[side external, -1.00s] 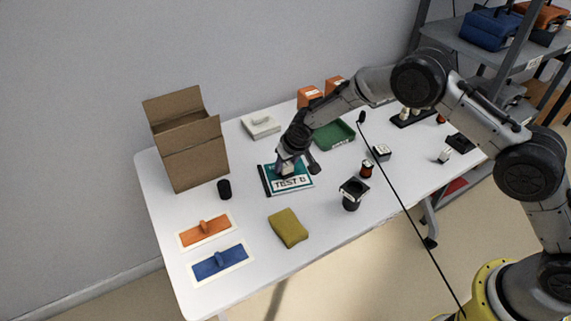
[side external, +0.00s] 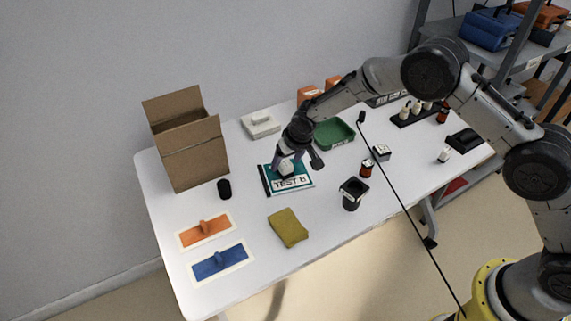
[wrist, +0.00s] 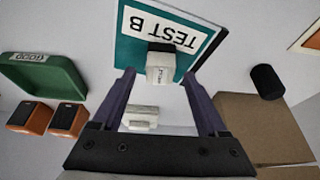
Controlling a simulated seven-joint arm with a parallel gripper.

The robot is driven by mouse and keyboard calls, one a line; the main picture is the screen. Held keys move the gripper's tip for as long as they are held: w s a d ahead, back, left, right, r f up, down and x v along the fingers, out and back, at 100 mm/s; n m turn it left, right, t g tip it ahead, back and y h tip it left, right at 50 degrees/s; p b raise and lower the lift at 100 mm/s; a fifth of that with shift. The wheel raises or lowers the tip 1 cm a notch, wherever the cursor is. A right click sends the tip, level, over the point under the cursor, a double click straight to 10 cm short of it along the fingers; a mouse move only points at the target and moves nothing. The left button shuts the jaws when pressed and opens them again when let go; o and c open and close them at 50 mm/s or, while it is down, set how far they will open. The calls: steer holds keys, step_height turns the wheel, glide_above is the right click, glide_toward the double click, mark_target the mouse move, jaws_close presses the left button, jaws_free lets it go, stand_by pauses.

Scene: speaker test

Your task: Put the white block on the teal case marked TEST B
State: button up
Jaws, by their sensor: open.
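The teal case marked TEST B (side external: 306,184) lies flat on the white table, and it fills the top of the wrist view (wrist: 133,50). The white block (side external: 287,169) rests on the case beside its label. In the wrist view the block (wrist: 160,70) shows small print on one face and appears between my fingertips. My gripper (side external: 289,160) is open just above the block, its dark fingers spread to either side. In the wrist view both fingers (wrist: 160,76) stand clear of the block.
An open cardboard box (side external: 195,160) and a black cylinder (side external: 224,189) stand left. A white handled item (side external: 260,124) and green tray (side external: 334,134) lie behind.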

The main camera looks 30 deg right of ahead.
steer(key=v, duration=0.9)
steer(key=shift+r, duration=0.25)
steer(key=shift+s, duration=0.1)
steer(key=s+d+r, duration=0.6)
steer(key=s+r, duration=0.2)
steer(key=r, duration=0.1)
steer(key=s+d+r, duration=0.5)
steer(key=s+r, duration=0.2)
steer(key=r, duration=0.2)
steer(key=s+d, duration=0.2)
steer(key=s, duration=0.9)
steer(key=s+d+t, duration=0.1)
steer(key=s+d, duration=0.2)
steer(key=s, duration=0.9)
steer(key=shift+r, duration=0.35)
